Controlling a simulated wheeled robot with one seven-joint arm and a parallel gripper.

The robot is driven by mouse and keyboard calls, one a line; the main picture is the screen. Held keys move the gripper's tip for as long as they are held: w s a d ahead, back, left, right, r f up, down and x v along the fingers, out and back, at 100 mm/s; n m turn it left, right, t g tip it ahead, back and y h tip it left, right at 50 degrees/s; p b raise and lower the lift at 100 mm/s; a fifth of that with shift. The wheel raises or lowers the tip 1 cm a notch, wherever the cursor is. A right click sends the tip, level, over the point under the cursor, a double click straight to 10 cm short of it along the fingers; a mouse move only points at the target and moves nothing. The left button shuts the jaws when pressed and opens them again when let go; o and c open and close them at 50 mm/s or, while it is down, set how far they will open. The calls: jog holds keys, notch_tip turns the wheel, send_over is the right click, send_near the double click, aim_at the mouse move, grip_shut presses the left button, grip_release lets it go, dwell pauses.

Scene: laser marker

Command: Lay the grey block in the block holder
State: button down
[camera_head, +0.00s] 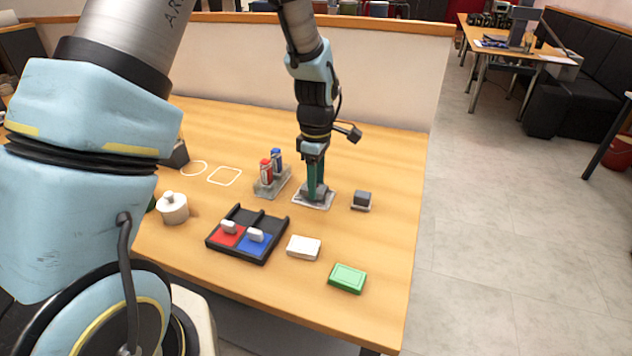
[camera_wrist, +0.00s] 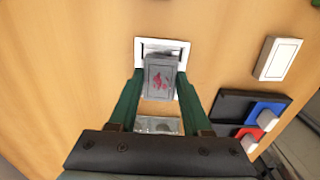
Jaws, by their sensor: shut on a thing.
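My gripper (camera_head: 315,193) points down at the back right part of the table. Its green fingers are shut on the grey block (camera_wrist: 158,78), which has a pink-red picture on its face, in the wrist view. A white square frame (camera_wrist: 179,44), which looks like the block holder, lies under and just beyond the block and is partly covered by it. In the head view this pale frame (camera_head: 328,203) sits directly below my gripper. The block overlaps the frame's near side; I cannot tell whether it touches or is inside.
A stand with a red bottle (camera_head: 266,172) and a blue bottle (camera_head: 277,161) is close left of my gripper. A dark grey item (camera_head: 362,198) is to the right. A black tray (camera_head: 262,222), a white box (camera_head: 304,247) and a green box (camera_head: 347,278) lie nearer.

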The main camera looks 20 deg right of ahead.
jog(key=shift+f, duration=0.4)
dwell(0.9)
jog(key=shift+c, duration=1.3)
grip_release()
notch_tip(320, 180, up, 11)
jog(key=b, duration=0.2)
jog(key=shift+f, duration=0.1)
jog(key=s+a+m, duration=0.2)
jog(key=a+m, duration=0.3)
jog(key=a, duration=1)
jog(key=s+a+f+m+t, duration=0.1)
jog(key=a+m, duration=0.4)
jog(key=a, duration=1)
jog(key=shift+s+a+f+m+t, duration=0.3)
jog(key=shift+s, duration=0.05)
